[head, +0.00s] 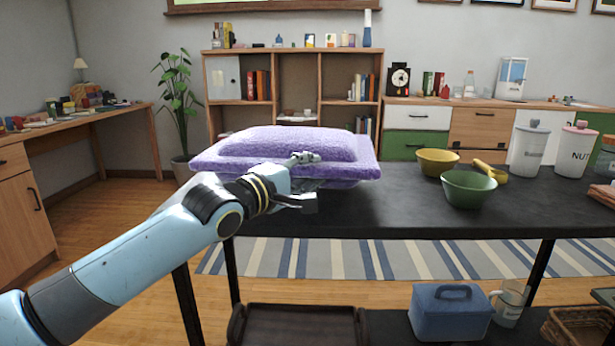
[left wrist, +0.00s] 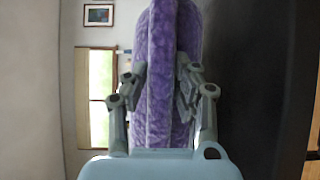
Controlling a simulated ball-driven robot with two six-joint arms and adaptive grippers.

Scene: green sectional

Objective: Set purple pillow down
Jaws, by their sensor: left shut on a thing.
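The purple pillow (head: 290,146) is plush and lies flat, level with the left end of the black table (head: 400,212). My left gripper (head: 305,178) is shut on the near edge of the pillow. In the left wrist view the pillow (left wrist: 160,75) stands between the two fingers (left wrist: 160,88), with a finger against each side. In the head view the gripper and arm hide part of the pillow's near edge. I cannot tell whether the pillow's underside touches the tabletop. My right gripper is not in view.
A green bowl (head: 468,190) and a yellow bowl (head: 437,161) stand right of the pillow. White canisters (head: 529,150) stand farther right. The tabletop between pillow and bowls is clear. A blue box (head: 450,315) and a dark tray (head: 297,326) are on the lower shelf.

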